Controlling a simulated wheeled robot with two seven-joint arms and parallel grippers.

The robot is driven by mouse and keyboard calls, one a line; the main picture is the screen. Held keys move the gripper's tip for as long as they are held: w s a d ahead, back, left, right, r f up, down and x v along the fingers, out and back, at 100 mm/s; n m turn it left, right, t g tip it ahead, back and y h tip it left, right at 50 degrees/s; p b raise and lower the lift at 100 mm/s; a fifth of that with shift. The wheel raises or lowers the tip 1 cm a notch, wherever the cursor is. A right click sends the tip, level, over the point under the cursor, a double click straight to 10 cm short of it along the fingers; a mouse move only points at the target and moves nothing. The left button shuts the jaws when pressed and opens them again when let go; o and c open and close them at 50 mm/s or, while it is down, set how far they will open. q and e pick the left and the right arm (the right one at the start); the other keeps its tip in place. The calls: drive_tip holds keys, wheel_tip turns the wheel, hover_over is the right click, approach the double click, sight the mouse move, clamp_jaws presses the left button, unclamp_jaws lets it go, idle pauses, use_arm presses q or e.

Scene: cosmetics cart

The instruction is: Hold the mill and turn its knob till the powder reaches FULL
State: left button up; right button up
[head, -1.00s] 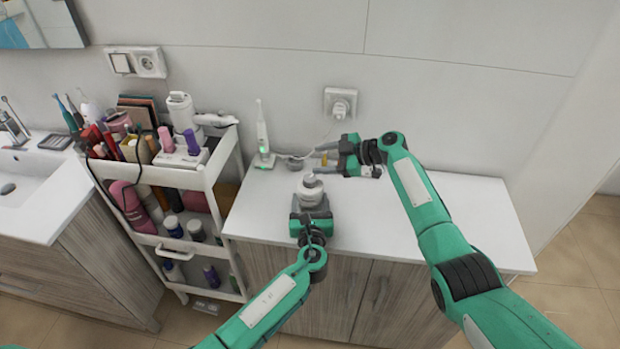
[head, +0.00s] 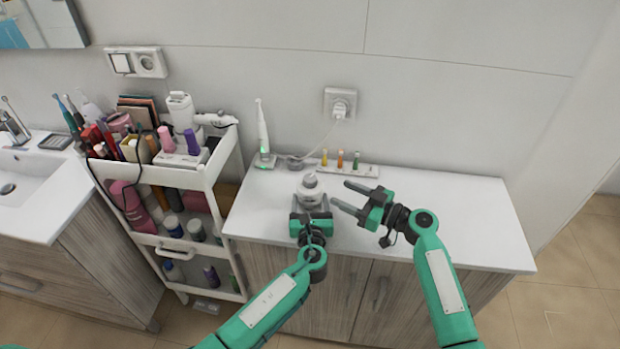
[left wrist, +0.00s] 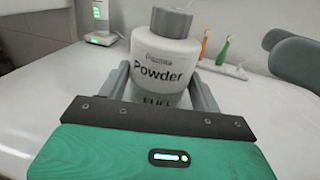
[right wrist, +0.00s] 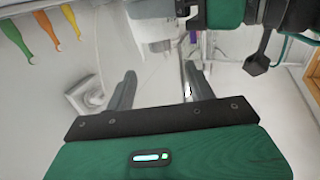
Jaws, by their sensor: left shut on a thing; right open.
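The mill (head: 311,193) is a white bottle standing upright near the counter's front edge, with a grey knob (left wrist: 172,21) on top. Its side reads "Powder" in the left wrist view, with "FULL" lower down, partly cut off by my gripper; the powder level is not readable. My left gripper (head: 311,214) is shut on the mill's body from the front, a finger on each side (left wrist: 162,88). My right gripper (head: 340,194) is open and empty, fingers pointing left toward the mill but apart from it. It also shows in the right wrist view (right wrist: 160,75).
A white strip (head: 346,169) with three coloured small tools stands behind, by the wall. An electric toothbrush (head: 263,135) on a lit base stands back left. A full cart (head: 205,180) stands left of the counter (head: 440,205). The counter's right side is clear.

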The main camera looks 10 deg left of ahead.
sight(316, 181)
drive_tip(key=x, duration=1.1)
drive_tip(key=shift+a, duration=0.1)
drive_tip(key=shift+w, duration=0.1)
drive_tip(key=c, duration=1)
